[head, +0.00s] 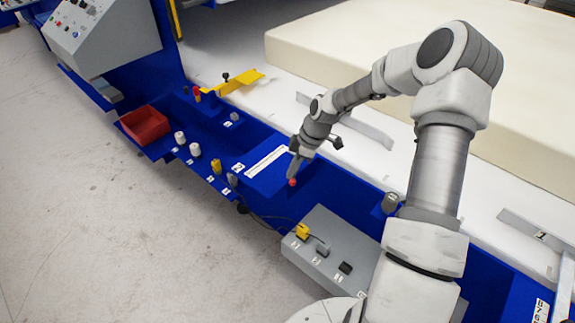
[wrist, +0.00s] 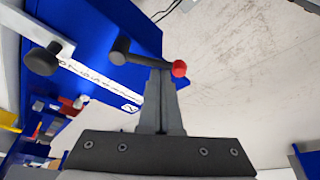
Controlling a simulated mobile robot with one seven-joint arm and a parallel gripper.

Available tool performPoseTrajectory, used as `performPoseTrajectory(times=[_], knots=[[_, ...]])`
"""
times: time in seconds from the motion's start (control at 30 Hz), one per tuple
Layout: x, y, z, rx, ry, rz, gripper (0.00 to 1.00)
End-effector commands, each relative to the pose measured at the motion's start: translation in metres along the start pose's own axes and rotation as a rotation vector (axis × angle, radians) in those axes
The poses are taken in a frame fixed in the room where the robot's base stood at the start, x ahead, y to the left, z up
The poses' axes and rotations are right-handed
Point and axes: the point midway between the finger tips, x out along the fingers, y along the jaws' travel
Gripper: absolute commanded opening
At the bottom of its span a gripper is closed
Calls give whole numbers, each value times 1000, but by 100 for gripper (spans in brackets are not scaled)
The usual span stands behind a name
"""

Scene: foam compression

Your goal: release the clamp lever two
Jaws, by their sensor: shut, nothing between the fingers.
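The clamp lever is a dark bar with a red ball knob (wrist: 179,68) at one end and a dark round pivot (wrist: 120,50) at the other. It sits by the blue block with the white scale strip and a label "2" (wrist: 130,108). My gripper (wrist: 161,75) is shut and empty, with its fingertips at the lever bar close beside the red knob; whether they touch cannot be told. In the head view my gripper (head: 293,176) points down at the red knob (head: 292,183), and most of the lever is hidden.
A grey switch box (head: 335,260) with a cable stands in front on the blue frame. A red bin (head: 146,125) and several white and yellow knobs lie left. A large foam block (head: 420,60) rests on the white bed behind my arm. The grey floor at left is clear.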

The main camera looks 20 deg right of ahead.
Motion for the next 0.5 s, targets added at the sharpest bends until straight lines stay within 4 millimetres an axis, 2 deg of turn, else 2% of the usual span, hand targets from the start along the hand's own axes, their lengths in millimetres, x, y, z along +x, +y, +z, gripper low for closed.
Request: performPoseTrajectory(times=[0.5], knots=[[-9,2,23,-439,1,-161,0]])
